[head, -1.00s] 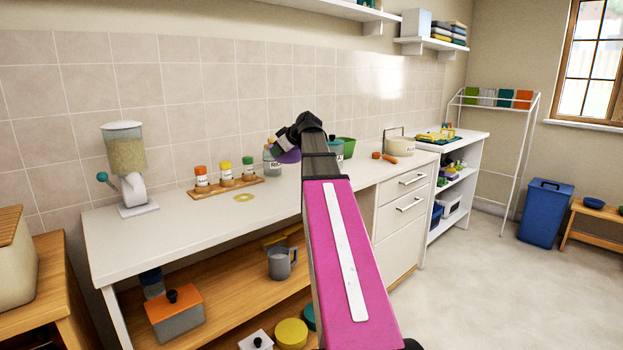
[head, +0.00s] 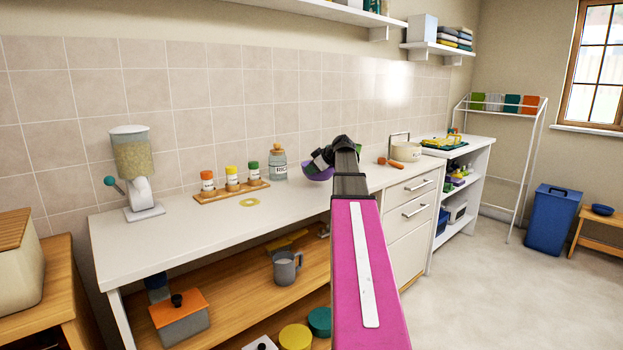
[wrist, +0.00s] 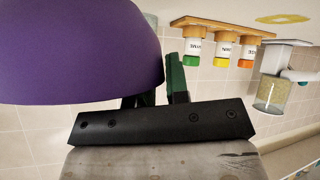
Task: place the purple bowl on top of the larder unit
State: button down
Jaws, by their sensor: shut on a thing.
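The purple bowl (head: 318,171) shows beside the end of my arm in the head view, near the counter's back, partly hidden by my gripper (head: 326,158). In the wrist view the bowl (wrist: 80,50) fills the upper left, its edge at my gripper's dark green fingers (wrist: 160,90). My gripper is shut on the bowl. The head view does not show clearly how high the bowl is above the counter. I cannot tell which unit is the larder unit.
On the white counter (head: 220,235) stand a cereal dispenser (head: 134,160), a spice rack (head: 231,190) with jars and a glass bottle (head: 279,163). A wall shelf (head: 437,47) hangs above.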

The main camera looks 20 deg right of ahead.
aim_at(312, 176)
notch_tip(312, 176, down, 4)
jog(key=shift+r, duration=0.25)
jog(key=c, duration=1.1)
grip_release()
jog(key=shift+s+r, duration=0.1)
jog(key=v, duration=1.1)
jog(key=shift+s+d+r, duration=0.2)
jog(key=shift+s+d, duration=0.05)
